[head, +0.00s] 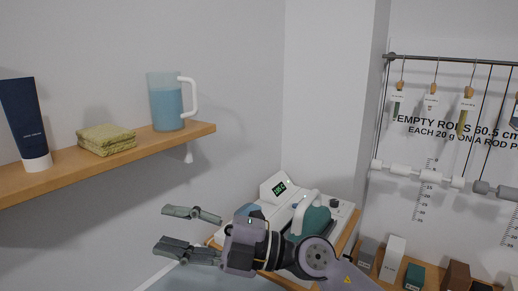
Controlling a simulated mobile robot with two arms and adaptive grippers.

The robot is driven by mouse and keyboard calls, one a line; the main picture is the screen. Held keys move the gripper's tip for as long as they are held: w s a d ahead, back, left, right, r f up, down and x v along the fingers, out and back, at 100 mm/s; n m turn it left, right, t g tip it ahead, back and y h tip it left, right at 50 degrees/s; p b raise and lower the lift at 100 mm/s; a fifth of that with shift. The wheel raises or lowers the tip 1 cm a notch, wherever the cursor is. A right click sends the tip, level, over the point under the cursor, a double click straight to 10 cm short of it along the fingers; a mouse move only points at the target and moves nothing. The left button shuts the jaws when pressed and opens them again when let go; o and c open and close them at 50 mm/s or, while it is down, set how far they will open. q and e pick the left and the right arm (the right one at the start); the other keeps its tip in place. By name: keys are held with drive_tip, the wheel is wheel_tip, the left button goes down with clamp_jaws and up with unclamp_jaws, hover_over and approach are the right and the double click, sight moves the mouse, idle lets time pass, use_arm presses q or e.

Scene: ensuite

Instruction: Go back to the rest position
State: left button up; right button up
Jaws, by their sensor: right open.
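My right gripper (190,232) is open and empty, with its two fingers pointing left below the wooden shelf. Its arm comes in from the lower right and partly covers a white device with a green-lit display (279,188) behind it. A teal thing with a white handle (314,221) is at the device, just above my right arm in the picture; its lower part is hidden. My left gripper is not in view.
A wooden shelf (205,130) holds a dark blue tube (22,115), a folded green cloth (106,139) and a blue-filled jug (165,102). At right, a metal rail (450,60) carries hanging items. Several small boxes (393,258) stand below it.

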drive_tip(key=w+d+f+m+t+h, duration=0.1)
drive_tip(key=w+d+m+t+h, duration=0.35)
drive_tip(key=d+m+t, duration=0.5)
drive_tip(key=w+d+f+m+t+h, duration=0.25)
drive_tip(key=d+m+t+h, duration=0.3)
drive_tip(key=m+t, duration=0.55)
drive_tip(key=s+d+f+m+g+h, duration=0.1)
drive_tip(key=d+f+m+g+h, duration=0.2)
drive_tip(key=d+f+m+h, duration=0.5)
drive_tip(key=s+d+f+m+g+h, duration=0.2)
drive_tip(key=d+f+g, duration=0.3)
drive_tip(key=f, duration=0.7)
drive_tip(key=s+d+f+g, duration=0.3)
drive_tip(key=s+f+g, duration=0.2)
drive_tip(key=s+f, duration=0.5)
drive_tip(key=s+d+f+g, duration=0.3)
drive_tip(key=s+f+g, duration=0.3)
drive_tip(key=s, duration=0.8)
wheel_tip(320, 180, down, 27)
drive_tip(key=s, duration=0.2)
drive_tip(key=s+d+f+g, duration=0.1)
drive_tip(key=s+d+f, duration=0.1)
drive_tip(key=s+f, duration=1.4)
drive_tip(key=shift+s+d+f, duration=0.2)
drive_tip(key=shift+s+d, duration=0.05)
drive_tip(key=shift+d, duration=0.1)
